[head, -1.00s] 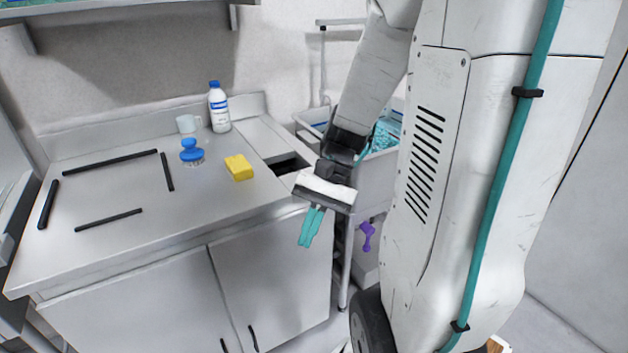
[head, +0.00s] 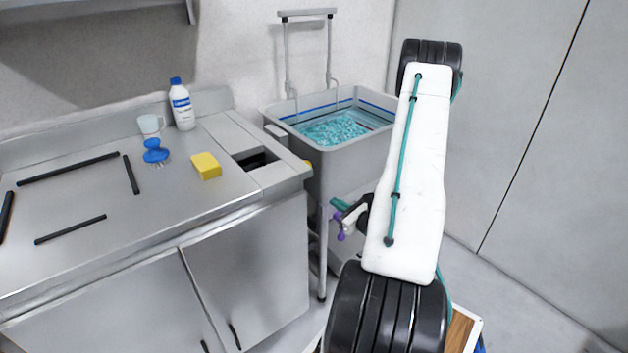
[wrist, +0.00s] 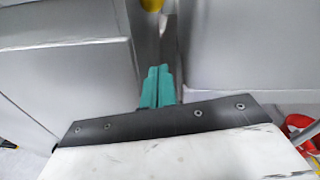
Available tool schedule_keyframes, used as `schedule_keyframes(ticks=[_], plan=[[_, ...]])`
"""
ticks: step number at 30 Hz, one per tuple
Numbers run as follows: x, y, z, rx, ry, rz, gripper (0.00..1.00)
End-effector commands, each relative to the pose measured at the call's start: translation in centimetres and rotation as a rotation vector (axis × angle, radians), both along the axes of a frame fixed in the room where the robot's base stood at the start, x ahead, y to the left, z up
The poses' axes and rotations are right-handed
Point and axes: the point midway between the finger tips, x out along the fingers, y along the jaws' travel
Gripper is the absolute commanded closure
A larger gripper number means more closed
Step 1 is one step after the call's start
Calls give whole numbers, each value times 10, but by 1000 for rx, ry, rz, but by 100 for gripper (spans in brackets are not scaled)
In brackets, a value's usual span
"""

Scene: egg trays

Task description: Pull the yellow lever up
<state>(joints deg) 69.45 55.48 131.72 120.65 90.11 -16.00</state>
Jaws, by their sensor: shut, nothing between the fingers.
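A small yellow piece (head: 308,164), which may be the yellow lever, shows at the right edge of the counter in the head view. In the wrist view a rounded yellow part (wrist: 152,4) is cut off by the top edge, above a narrow grey upright. My gripper (head: 334,203) is low, beside the counter's right side and in front of the tub, below the yellow piece. In the wrist view its teal fingers (wrist: 158,70) are together and empty, pointing at the gap below the yellow part. They are apart from it. The rest of the lever is hidden.
A grey tub (head: 355,155) with teal contents stands behind my arm. A purple object (head: 340,227) hangs near my gripper.

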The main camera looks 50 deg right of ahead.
Motion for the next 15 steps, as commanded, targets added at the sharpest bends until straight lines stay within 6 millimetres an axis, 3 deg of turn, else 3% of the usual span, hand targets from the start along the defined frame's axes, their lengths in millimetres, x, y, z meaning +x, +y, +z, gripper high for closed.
schedule_keyframes(ticks=[11,15], plan=[[1,-4,2,-15,-4,-17,100],[10,-5,1,-15,-3,-14,100]])
